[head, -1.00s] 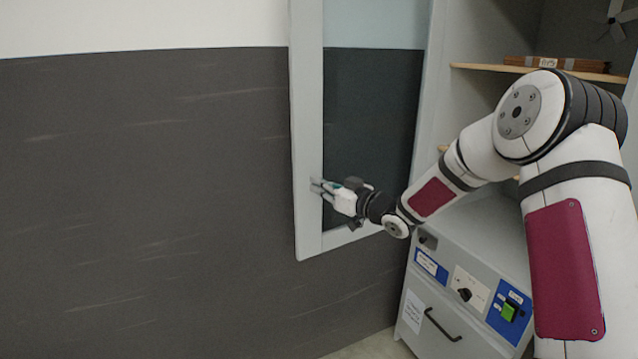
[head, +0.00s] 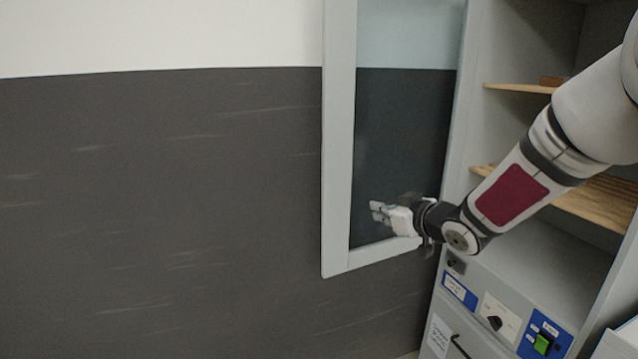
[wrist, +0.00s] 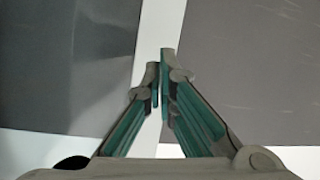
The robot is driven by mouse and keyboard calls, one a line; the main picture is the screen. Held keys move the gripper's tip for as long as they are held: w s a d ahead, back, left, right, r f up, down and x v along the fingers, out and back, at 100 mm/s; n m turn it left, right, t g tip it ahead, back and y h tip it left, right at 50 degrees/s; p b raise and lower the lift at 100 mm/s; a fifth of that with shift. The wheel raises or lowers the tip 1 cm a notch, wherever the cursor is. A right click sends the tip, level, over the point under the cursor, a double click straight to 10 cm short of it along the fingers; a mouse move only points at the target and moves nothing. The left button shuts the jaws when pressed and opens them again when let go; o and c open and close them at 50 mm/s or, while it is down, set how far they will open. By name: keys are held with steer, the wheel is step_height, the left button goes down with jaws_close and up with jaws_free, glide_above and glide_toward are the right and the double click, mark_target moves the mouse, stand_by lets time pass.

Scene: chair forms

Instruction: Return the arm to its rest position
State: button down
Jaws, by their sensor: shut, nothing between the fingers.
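My gripper (head: 378,211) is shut and empty in the head view. It is in front of the glass pane of an open cabinet door (head: 338,150), pointing left. My arm reaches in from the right edge, in front of the cabinet. In the wrist view the two green-lined fingers of my gripper (wrist: 160,75) are close together with nothing between them. The pale door frame (wrist: 165,30) runs behind the fingertips there. I cannot tell whether the gripper touches the door.
Below is a control panel with a green switch (head: 543,343) and a black knob (head: 495,323). The dark wall (head: 160,210) on the left is clear.

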steer(key=s+d+r+m+g+h, duration=0.2)
steer(key=s+d+r+h, duration=0.15)
steer(key=s, duration=0.55)
steer(key=s+d+r+m+g+h, duration=0.2)
steer(key=s+d+h, duration=0.2)
steer(key=s, duration=0.5)
steer(key=s+a+f+m+g+y, duration=0.1)
steer(key=s+a+g, duration=0.1)
steer(key=s, duration=1)
steer(key=s+a+f+m+g, duration=0.1)
steer(key=s+a+g, duration=0.1)
steer(key=s, duration=1)
steer(key=shift+f+m+g+y+p, duration=0.3)
steer(key=shift+m+g+y, duration=0.1)
steer(key=shift+g, duration=0.1)
steer(key=shift+d, duration=0.15)
